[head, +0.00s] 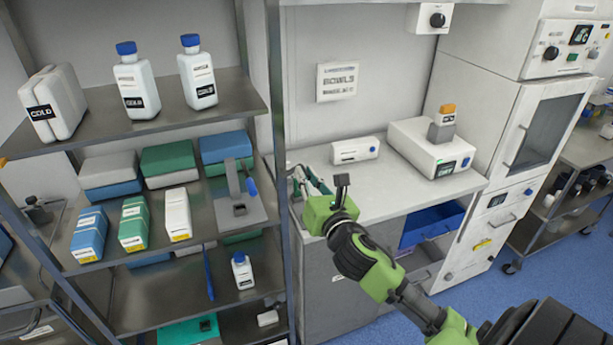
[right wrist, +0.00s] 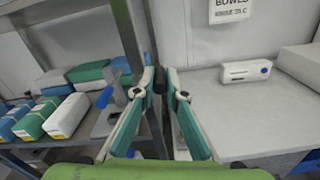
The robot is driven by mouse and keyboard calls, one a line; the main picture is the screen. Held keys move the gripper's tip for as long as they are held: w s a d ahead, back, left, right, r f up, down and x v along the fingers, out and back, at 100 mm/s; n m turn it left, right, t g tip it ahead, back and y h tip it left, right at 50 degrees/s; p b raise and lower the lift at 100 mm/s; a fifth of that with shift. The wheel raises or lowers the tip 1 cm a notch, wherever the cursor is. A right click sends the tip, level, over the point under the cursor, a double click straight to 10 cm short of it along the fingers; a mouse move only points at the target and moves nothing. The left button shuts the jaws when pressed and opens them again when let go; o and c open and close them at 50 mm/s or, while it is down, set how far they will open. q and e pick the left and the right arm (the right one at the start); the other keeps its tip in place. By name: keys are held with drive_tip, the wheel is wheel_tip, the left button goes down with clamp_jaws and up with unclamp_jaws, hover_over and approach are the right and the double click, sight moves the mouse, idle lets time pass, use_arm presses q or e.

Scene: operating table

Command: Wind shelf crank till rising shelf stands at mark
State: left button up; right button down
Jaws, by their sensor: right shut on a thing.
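My right gripper (head: 298,174) is at the shelf rack's right front post (head: 276,110). In the right wrist view its teal and white fingers (right wrist: 160,80) close at the tips on a small dark knob (right wrist: 160,86). I take this for the crank's grip; the rest of the crank is hidden behind the fingers and post. The rack's middle shelf (head: 205,215) carries boxes and a grey stand with a blue handle (head: 240,192), which also shows in the right wrist view (right wrist: 105,98). I cannot tell which shelf rises, and I make out no height mark. My left gripper is not in view.
The upper shelf (head: 175,98) holds white bottles and a COLD pack. Right of the post is a counter (head: 370,185) with a small white device (head: 355,150) and a larger one (head: 430,147).

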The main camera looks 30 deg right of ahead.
drive_tip(key=shift+f+m, duration=0.2)
drive_tip(key=shift+m, duration=0.2)
drive_tip(key=shift+s+d+f+m, duration=0.15)
drive_tip(key=shift+f+m, duration=0.4)
drive_tip(key=shift+m, duration=0.65)
drive_tip(key=shift+w+a+f+m+b, duration=0.2)
drive_tip(key=shift+f+m, duration=0.5)
drive_tip(key=shift+m, duration=1.3)
drive_tip(key=shift+s+a+f+m+b, duration=0.1)
drive_tip(key=shift+a+f+m+b, duration=0.45)
drive_tip(key=shift+m, duration=1.45)
drive_tip(key=shift+w+a+f+m+p, duration=0.15)
drive_tip(key=shift+f+m, duration=0.75)
drive_tip(key=shift+m, duration=1.1)
drive_tip(key=c, duration=2)
unclamp_jaws()
drive_tip(key=shift+c, duration=0.2)
